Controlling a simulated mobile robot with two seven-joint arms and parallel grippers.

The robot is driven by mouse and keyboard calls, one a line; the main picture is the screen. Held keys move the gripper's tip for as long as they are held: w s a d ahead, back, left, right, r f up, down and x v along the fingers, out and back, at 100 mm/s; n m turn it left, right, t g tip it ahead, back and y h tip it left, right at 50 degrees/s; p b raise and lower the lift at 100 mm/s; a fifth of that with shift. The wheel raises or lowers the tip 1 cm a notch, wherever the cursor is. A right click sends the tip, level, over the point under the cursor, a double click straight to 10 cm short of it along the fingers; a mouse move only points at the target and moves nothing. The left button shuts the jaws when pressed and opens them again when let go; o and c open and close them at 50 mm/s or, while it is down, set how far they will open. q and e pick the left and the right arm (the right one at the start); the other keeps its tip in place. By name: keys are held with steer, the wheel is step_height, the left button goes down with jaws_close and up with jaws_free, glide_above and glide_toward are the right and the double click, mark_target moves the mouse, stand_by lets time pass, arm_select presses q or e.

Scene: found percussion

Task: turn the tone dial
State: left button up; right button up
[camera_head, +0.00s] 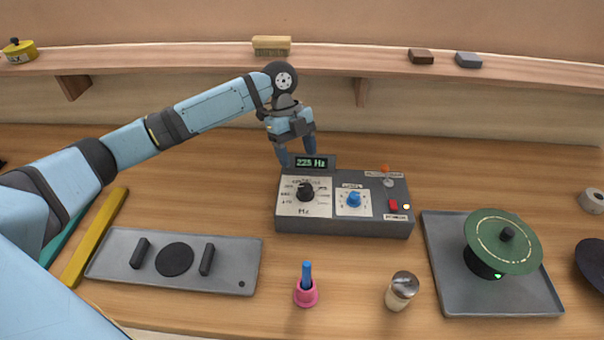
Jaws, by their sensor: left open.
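A grey tone box (345,228) stands on the middle of the bench. Its small green display (310,163) at the back left reads about 225 Hz. A black dial (306,191) sits on a white panel marked Hz, on the left of the box top. A smaller blue dial (354,199) sits on a second white panel to its right. My left gripper (296,160) is open and empty, pointing down by the display, behind and above the black dial, apart from it. My right gripper is not in view.
A red switch (393,205) is at the box's right. In front stand a pink holder with a blue stick (306,293) and a metal-topped shaker (402,290). A grey plate with black parts (225,270) lies left; a tray (440,265) with a green disc (502,240) lies right.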

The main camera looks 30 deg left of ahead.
arm_select(q)
steer(key=v, duration=0.5)
steer(key=shift+r, duration=0.15)
stand_by(0.6)
stand_by(0.7)
